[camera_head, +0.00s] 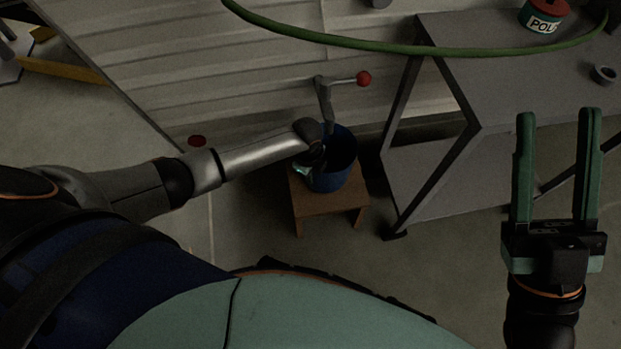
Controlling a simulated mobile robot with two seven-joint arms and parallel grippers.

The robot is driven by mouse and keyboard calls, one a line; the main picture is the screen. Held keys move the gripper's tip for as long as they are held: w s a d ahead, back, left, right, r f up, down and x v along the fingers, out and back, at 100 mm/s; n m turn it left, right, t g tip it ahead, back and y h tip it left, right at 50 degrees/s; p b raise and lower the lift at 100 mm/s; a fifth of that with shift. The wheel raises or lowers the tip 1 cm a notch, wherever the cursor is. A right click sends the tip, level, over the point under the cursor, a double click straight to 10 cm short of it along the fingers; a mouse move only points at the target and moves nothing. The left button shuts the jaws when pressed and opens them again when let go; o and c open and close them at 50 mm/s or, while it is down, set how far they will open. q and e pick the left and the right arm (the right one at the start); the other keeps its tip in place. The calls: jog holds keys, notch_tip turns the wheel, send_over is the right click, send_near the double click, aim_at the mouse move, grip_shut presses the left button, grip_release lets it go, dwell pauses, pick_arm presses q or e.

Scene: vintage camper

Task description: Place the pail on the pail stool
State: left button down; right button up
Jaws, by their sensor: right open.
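The dark blue pail (336,172) is at the small brown wooden stool (330,202), over its top and apparently upright. I cannot tell for sure whether it rests on the stool. My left gripper (318,168) is at the pail's left side, partly hidden by its own wrist and the pail. Its fingers are too dark and small to read. My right gripper (556,118) is open and empty at the right, with its two green fingers pointing up in the picture, well away from the pail.
A grey folding table (500,75) stands at right, with a labelled tin (543,16) and a small grey ring-shaped thing (604,74). A red-knobbed crank (326,92) rises just behind the pail. A green hose (380,46) crosses the top.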

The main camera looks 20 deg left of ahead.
pick_arm(q)
jog(key=shift+w+r, duration=0.1)
jog(key=c, duration=1.5)
grip_release()
jog(key=shift+f, duration=0.2)
jog(key=o, duration=0.4)
